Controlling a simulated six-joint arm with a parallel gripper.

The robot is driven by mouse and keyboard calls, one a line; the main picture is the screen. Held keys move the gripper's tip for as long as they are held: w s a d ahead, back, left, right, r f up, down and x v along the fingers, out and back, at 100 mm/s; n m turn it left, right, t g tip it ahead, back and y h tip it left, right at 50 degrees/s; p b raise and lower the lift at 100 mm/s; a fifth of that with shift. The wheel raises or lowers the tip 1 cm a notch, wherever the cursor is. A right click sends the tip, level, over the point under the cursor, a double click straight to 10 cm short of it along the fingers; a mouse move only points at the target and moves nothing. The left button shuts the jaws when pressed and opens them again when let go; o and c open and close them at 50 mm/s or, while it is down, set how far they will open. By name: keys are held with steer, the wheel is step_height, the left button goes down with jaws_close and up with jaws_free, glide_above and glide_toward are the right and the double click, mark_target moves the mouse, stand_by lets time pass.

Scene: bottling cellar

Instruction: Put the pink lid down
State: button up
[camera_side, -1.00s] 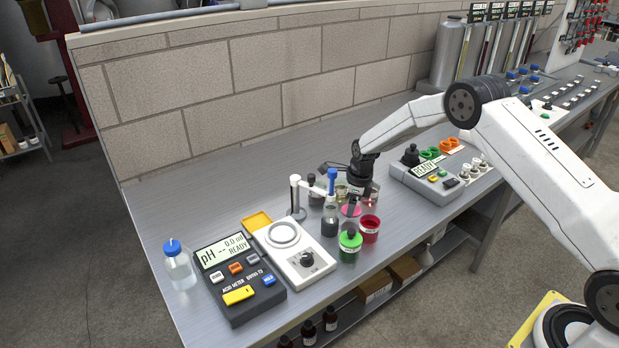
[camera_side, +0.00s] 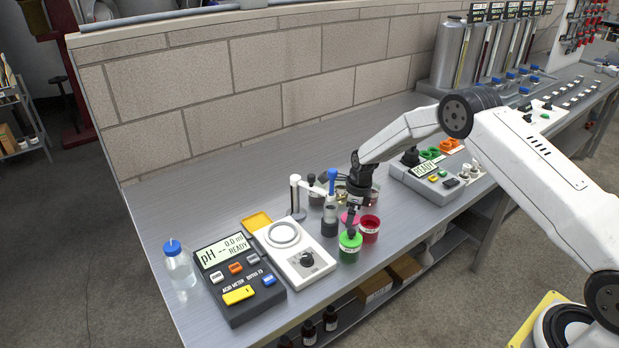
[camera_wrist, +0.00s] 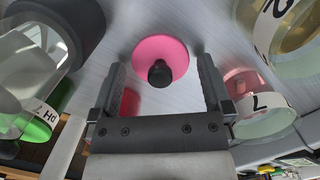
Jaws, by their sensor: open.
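The pink lid (camera_wrist: 160,50) is a round disc with a black knob. In the wrist view it lies on the grey bench, knob toward the camera. My gripper (camera_wrist: 162,64) is open, with one finger on each side of the knob and a gap to both. In the side view the lid (camera_side: 345,217) is a small pink patch, partly hidden by my gripper (camera_side: 350,214). A red-filled pot (camera_side: 369,227) stands just right of it. Whether the fingertips touch the lid or bench cannot be told.
A green-lidded jar (camera_side: 350,246) stands close in front. A dark container with a blue-topped part (camera_side: 331,205) is left of my gripper. A clear pot labelled 7 (camera_wrist: 258,100) is close to the right finger. The pH meter (camera_side: 238,277) and white stirrer plate (camera_side: 296,252) are farther left.

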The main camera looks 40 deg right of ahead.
mark_target(356, 220)
steer(key=shift+r, duration=0.2)
step_height(356, 220, up, 12)
steer(key=s+d, duration=0.1)
stand_by(0.6)
steer(key=shift+f, duration=0.1)
steer(key=shift+s, duration=0.1)
steer(key=s+a+r+n, duration=0.2)
steer(key=s+n, duration=0.7)
steer(key=s+a+r+n+t, duration=0.1)
steer(key=s+a+r+n, duration=0.1)
steer(key=s+n, duration=0.7)
steer(key=s+a+r+n, duration=0.2)
steer(key=s+a+n, duration=0.2)
steer(key=s+n, duration=0.5)
steer(key=shift+a+n+t+h, duration=0.25)
steer(key=shift+n+t+h, duration=0.05)
steer(key=shift+n+h, duration=0.1)
